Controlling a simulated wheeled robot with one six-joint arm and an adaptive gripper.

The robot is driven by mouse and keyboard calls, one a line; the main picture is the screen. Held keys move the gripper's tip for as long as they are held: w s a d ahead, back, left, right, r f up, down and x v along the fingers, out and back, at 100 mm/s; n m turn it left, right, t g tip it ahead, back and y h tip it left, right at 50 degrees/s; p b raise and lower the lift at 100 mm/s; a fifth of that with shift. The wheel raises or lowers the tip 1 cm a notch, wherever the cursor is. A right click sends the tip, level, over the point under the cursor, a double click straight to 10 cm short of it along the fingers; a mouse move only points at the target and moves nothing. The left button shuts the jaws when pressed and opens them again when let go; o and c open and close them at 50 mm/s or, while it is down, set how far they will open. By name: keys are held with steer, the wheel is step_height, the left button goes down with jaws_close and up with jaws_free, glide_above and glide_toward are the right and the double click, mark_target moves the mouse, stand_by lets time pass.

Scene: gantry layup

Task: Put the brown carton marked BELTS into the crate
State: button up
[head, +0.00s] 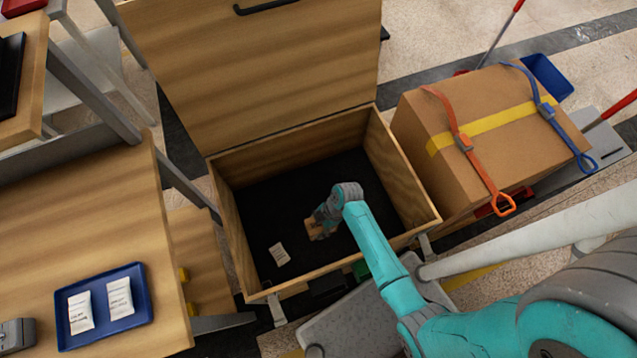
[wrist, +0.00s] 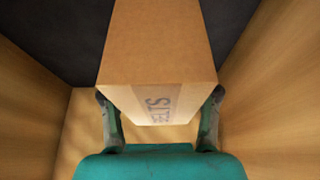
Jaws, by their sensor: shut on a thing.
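The brown carton marked BELTS (wrist: 158,50) fills the middle of the wrist view, with part of its lettering readable on the near face. My gripper (wrist: 160,105) is shut on it, one finger on each side. In the head view my gripper (head: 318,222) reaches down inside the open wooden crate (head: 228,215), and a small part of the carton (head: 314,230) shows beside it. The crate's dark floor and wooden walls surround the carton in the wrist view. I cannot tell whether the carton touches the floor.
The crate's lid (head: 260,70) stands open behind. A large strapped box (head: 480,130) is close on the right. A wooden table with a blue tray (head: 137,318) of packets is on the left.

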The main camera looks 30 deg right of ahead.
steer(key=shift+f, duration=3.65)
steer(key=o, duration=1.3)
steer(key=shift+f, duration=0.1)
steer(key=v, duration=1.2)
steer(key=shift+a, duration=0.1)
